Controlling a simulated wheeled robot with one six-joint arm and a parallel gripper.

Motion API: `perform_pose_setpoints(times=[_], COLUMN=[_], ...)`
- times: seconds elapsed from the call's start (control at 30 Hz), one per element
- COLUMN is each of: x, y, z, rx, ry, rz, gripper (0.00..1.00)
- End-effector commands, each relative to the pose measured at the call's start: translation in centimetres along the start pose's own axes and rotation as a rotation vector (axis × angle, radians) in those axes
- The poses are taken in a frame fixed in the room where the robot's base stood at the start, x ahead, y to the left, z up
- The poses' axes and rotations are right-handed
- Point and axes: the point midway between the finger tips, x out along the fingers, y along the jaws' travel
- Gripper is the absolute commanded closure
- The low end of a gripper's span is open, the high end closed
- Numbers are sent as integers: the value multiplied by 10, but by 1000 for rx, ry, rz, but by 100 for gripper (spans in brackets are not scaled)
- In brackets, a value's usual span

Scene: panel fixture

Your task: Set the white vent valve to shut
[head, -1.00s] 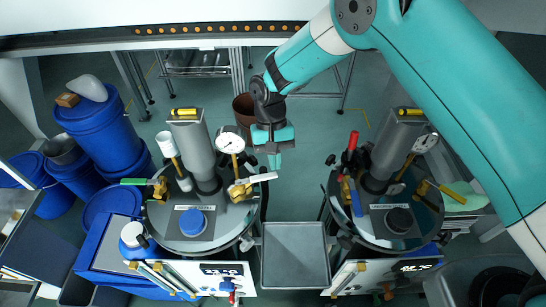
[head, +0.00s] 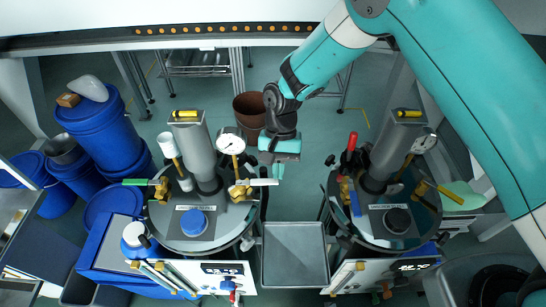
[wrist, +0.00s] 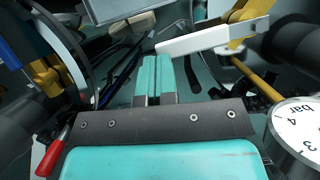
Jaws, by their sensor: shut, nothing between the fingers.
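The white vent valve has a white lever handle (head: 263,182) on a brass body (head: 240,190), at the right side of the left vessel's lid. The handle points right, nearly level in the head view, and reaches past the lid's rim. The wrist view shows the white handle (wrist: 205,38) running left from its brass body (wrist: 240,28). My gripper (head: 279,172) is shut and empty by the handle's free end. In the wrist view the closed fingertips (wrist: 157,62) are just below that end; I cannot tell whether they touch it.
A pressure gauge (head: 231,144) stands close to the valve and shows large in the wrist view (wrist: 298,130). A green-handled valve (head: 135,182) is on the left. A grey tray (head: 295,255) lies between the vessels.

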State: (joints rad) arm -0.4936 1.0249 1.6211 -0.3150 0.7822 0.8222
Motion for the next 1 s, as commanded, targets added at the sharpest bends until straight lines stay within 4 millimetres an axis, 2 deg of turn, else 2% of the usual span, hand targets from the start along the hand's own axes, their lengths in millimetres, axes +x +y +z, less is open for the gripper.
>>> perform_pose_setpoints(times=[0.23,0.63,1.0], x=[8,20,26], y=[6,3,-2], z=[22,50,62], rx=[213,511,539], ry=[-4,-2,-1], rz=[-82,-202,-213], gripper=[100,100,100])
